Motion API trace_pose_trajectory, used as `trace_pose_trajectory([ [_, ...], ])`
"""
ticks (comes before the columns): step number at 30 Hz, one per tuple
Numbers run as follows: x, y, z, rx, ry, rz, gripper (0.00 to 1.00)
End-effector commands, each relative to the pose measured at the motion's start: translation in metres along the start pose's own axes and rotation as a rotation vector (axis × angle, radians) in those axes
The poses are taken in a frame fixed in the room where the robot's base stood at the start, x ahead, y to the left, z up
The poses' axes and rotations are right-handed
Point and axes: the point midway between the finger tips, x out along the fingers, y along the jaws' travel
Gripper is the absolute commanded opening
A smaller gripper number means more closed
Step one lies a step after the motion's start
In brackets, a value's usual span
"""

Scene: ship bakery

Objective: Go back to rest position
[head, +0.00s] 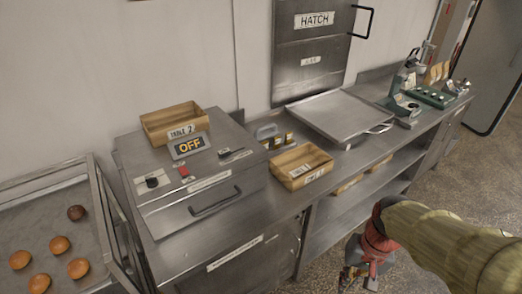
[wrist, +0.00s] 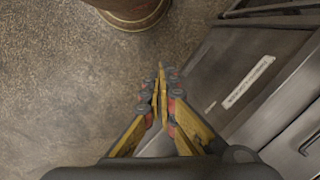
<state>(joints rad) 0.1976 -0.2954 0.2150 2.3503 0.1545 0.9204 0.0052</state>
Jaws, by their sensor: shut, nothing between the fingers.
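My gripper (head: 360,277) hangs in front of the counter at the lower right of the head view, at the end of my arm in its pale quilted sleeve and red wrist part. It is low over the floor and apart from the counter. In the wrist view my gripper (wrist: 160,75) points down at the speckled floor. Its yellow fingers meet at the tips and hold nothing.
The steel counter (head: 322,173) runs along the wall with an OFF-marked appliance (head: 200,197), wooden boxes (head: 301,164) and a flat tray (head: 338,113). A rack tray with buns (head: 45,225) stands left. Cabinet fronts (wrist: 255,80) lie right in the wrist view; floor (wrist: 60,90) is clear left.

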Motion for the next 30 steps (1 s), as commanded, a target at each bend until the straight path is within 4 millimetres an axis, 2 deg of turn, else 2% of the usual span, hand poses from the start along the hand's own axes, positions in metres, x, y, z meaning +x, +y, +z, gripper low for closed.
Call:
trace_pose_trajectory([
  [1, -0.017, 0.000, 0.003, -0.055, 0.067, 0.025, 0.00],
  [6, -0.066, 0.000, 0.014, -0.187, 0.255, 0.088, 0.00],
  [12, -0.117, -0.017, 0.030, -0.271, 0.440, 0.076, 0.00],
  [15, -0.135, -0.025, 0.035, -0.297, 0.502, 0.061, 0.00],
  [19, -0.142, -0.032, 0.039, -0.320, 0.529, 0.051, 0.00],
  [30, -0.141, -0.033, 0.039, -0.325, 0.525, 0.049, 0.00],
])
